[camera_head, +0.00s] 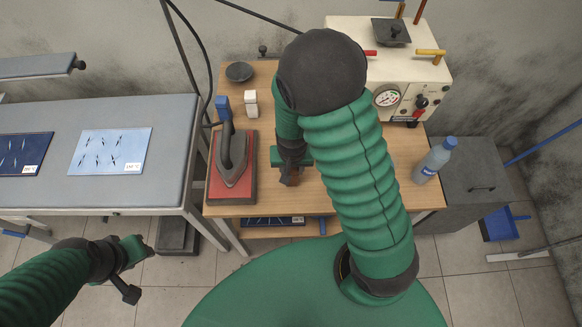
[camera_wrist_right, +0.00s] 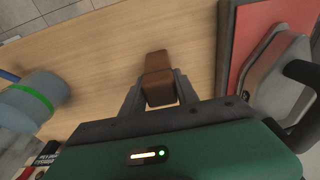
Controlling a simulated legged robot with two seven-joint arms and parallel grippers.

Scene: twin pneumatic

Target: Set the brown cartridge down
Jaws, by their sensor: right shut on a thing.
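The brown cartridge (camera_wrist_right: 158,72) is a small brown block between the fingers of my right gripper (camera_wrist_right: 154,95) in the right wrist view. The fingers are shut on its sides, and its far end sticks out past them over the wooden tabletop. In the head view my right gripper (camera_head: 290,178) points down at the front middle of the table, with the brown cartridge (camera_head: 291,181) partly hidden at its tip. I cannot tell whether the cartridge touches the wood. My left gripper (camera_head: 143,250) is at lower left, away from the table and apparently empty; its opening is unclear.
The wooden table (camera_head: 268,95) holds an iron (camera_head: 236,160) on a red pad just left of my right gripper. A bottle (camera_head: 434,160) stands at the right edge, and a cream machine with a gauge (camera_head: 388,98) is behind. A grey table (camera_head: 170,130) is at left.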

